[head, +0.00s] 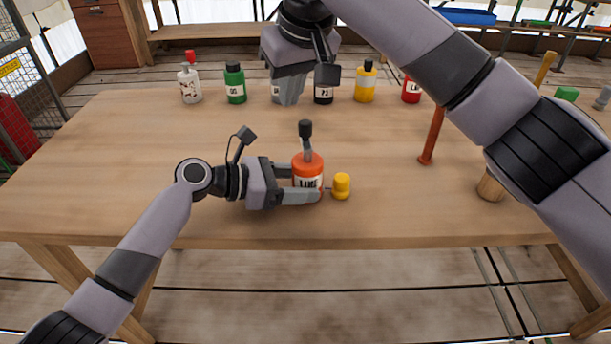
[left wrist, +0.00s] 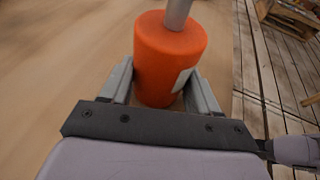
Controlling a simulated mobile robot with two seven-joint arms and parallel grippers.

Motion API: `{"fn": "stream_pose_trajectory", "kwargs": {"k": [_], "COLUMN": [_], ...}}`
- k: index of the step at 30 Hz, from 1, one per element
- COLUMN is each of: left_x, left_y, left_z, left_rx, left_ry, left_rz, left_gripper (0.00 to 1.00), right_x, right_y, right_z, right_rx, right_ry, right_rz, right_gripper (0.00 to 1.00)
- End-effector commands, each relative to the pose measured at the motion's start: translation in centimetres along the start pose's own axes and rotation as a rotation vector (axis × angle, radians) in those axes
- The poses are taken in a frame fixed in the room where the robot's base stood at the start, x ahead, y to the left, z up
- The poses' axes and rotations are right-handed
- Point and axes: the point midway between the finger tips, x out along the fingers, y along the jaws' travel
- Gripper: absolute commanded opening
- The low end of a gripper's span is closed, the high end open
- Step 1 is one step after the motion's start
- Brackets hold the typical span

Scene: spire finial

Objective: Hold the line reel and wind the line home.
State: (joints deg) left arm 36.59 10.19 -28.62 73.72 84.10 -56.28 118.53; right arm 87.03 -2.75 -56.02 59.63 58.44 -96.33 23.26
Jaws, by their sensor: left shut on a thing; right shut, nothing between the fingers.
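The line reel (head: 308,171) is an orange-red upright cylinder with a partly hidden white label, near the table's front edge. A grey crank arm with a dark knob (head: 305,129) rises from its top. My left gripper (head: 303,182) is shut on the reel from the left, a finger on either side. The left wrist view shows the orange reel (left wrist: 168,62) between the fingers of my left gripper (left wrist: 160,95). A small yellow piece (head: 341,186) stands just right of the reel. My right gripper (head: 288,92) is shut and empty, above and behind the reel, pointing down.
A row of bottles stands along the back: white with a red cap (head: 189,84), green (head: 235,85), black (head: 323,92), yellow (head: 365,84) and red (head: 411,90). An orange-red rod (head: 432,137) and a wooden-based piece (head: 491,187) stand at right, by my right arm. The table's left is clear.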

Motion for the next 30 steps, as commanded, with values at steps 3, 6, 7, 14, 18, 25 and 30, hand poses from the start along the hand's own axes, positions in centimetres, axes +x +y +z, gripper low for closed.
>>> {"fn": "stream_pose_trajectory", "kwargs": {"k": [3, 6, 7, 14, 18, 25, 30], "left_x": [0.0, 0.0, 0.0, 0.0, -0.1, -2.8, -6.6], "left_y": [0.0, 0.0, 0.0, 0.0, 0.0, 0.1, 0.1], "left_z": [0.1, 0.1, 0.1, 0.1, 0.0, -0.1, -0.1], "left_rx": [0.001, 0.001, 0.001, 0.000, 0.000, 0.001, 0.001], "left_ry": [-0.001, -0.001, -0.001, -0.001, -0.001, 0.002, 0.002], "left_rz": [0.000, 0.000, 0.000, 0.000, 0.000, 0.003, 0.003], "left_gripper": [0.44, 0.44, 0.71, 0.91, 0.91, 0.91, 0.91], "right_x": [0.0, 0.0, 0.0, 0.0, 0.0, 0.0, 0.0], "right_y": [0.0, 0.0, 0.0, 0.0, 0.0, 0.0, 0.0], "right_z": [0.0, 0.0, 0.0, 0.0, 0.0, 0.0, 0.0], "right_rx": [0.000, 0.000, 0.000, 0.000, 0.000, 0.000, 0.000], "right_ry": [0.000, 0.000, 0.000, 0.000, 0.000, 0.000, 0.000], "right_rz": [0.000, 0.000, 0.000, 0.000, 0.000, 0.000, 0.000], "right_gripper": [0.00, 0.00, 0.00, 0.00, 0.00, 0.00, 0.00]}}
